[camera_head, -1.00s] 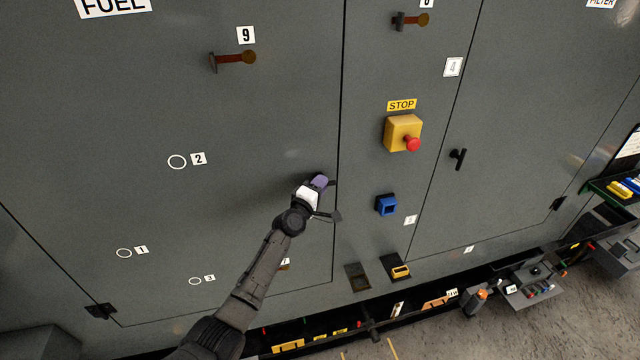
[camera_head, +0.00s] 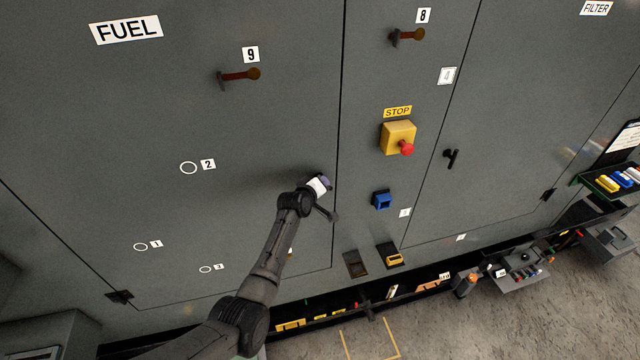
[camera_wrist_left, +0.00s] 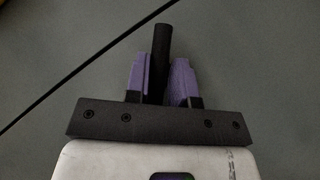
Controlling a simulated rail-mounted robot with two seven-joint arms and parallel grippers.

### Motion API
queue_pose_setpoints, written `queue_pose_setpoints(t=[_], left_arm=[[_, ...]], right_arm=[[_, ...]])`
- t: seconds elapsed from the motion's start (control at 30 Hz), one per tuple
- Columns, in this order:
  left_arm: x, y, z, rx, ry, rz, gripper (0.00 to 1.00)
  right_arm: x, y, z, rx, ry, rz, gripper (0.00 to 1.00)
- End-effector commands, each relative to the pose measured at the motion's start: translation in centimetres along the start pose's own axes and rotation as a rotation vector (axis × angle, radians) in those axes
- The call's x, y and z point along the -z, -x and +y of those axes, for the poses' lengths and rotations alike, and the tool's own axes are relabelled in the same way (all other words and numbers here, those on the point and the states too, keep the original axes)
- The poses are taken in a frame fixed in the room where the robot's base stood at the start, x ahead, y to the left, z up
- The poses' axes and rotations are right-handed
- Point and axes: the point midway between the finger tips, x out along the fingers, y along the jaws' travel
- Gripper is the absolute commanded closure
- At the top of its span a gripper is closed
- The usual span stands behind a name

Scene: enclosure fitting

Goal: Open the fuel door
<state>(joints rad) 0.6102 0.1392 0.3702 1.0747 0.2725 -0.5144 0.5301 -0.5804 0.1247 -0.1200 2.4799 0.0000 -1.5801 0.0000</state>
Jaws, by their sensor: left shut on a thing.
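The fuel door (camera_head: 110,90) is the large grey panel at the left of the head view, under a white FUEL label (camera_head: 126,30). It looks flush with the panels beside it. My left gripper (camera_head: 323,182) is at the door's right edge, low down. In the left wrist view its purple fingers (camera_wrist_left: 164,80) are shut on a black handle (camera_wrist_left: 161,42), which sticks out beyond them. The door seam (camera_wrist_left: 90,65) runs diagonally beside the handle. My right gripper is not in view.
Right of the door are a yellow stop box (camera_head: 397,138) with a red button, a blue socket (camera_head: 381,200) and another black handle (camera_head: 451,157). A red lever (camera_head: 240,75) sticks out of the fuel door. A low tray (camera_head: 345,310) runs along the bottom.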

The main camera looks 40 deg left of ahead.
Motion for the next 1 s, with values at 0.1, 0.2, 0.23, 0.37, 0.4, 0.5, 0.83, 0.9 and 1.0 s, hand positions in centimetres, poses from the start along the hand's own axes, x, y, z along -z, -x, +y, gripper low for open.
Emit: queue_pose_setpoints(t=[0.1,0.2,0.23,0.37,0.4,0.5,0.83,0.9,1.0], left_arm=[[-0.03,0.0,-0.01,0.029,-0.03,-0.008,1.0],[-0.02,0.0,-0.03,0.045,-0.046,-0.012,1.0],[-0.03,0.0,-0.04,0.049,-0.05,-0.014,1.0],[-0.05,-0.01,-0.06,0.058,-0.059,-0.017,1.0],[-0.05,-0.01,-0.06,0.06,-0.06,-0.017,1.0],[-0.05,-0.01,-0.07,0.061,-0.062,-0.018,1.0],[-0.07,-0.01,-0.09,0.061,-0.061,-0.018,0.69],[-0.06,-0.01,-0.08,0.06,-0.061,-0.017,0.63],[-0.03,0.0,-0.05,0.06,-0.06,-0.017,0.53]], right_arm=[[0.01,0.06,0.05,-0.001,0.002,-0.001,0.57],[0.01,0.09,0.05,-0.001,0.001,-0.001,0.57],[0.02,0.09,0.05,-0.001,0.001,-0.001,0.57],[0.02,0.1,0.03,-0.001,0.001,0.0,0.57],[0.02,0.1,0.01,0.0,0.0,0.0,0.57],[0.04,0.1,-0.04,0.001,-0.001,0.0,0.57],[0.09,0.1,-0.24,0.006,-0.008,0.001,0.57],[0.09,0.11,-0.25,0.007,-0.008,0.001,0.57],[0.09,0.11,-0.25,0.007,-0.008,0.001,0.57]])
